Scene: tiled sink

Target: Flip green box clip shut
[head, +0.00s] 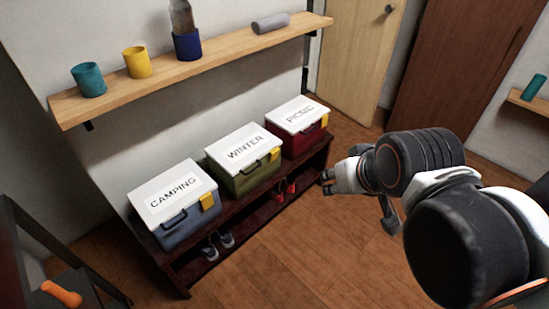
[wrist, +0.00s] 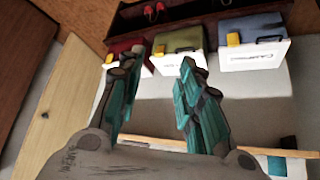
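The green box (head: 240,179) with a white lid marked WINTER (head: 245,146) stands in the middle of a row on a low dark bench. Its yellow clip (head: 275,153) is at the lid's right front corner; I cannot tell how far it is flipped. My gripper (head: 327,182) is in the air to the right of the green box, apart from it. In the wrist view, which looks upside down, my gripper (wrist: 156,66) has its teal-padded fingers spread and empty. The green box (wrist: 180,38) and its clip (wrist: 158,50) show beyond the fingers.
A blue CAMPING box (head: 187,224) and a red PICNIC box (head: 301,139) flank it, each with a yellow clip. The bench (head: 177,272) holds shoes below. A wall shelf (head: 220,56) with cups, a bottle and a grey cylinder overhangs the boxes. The wooden floor in front is clear.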

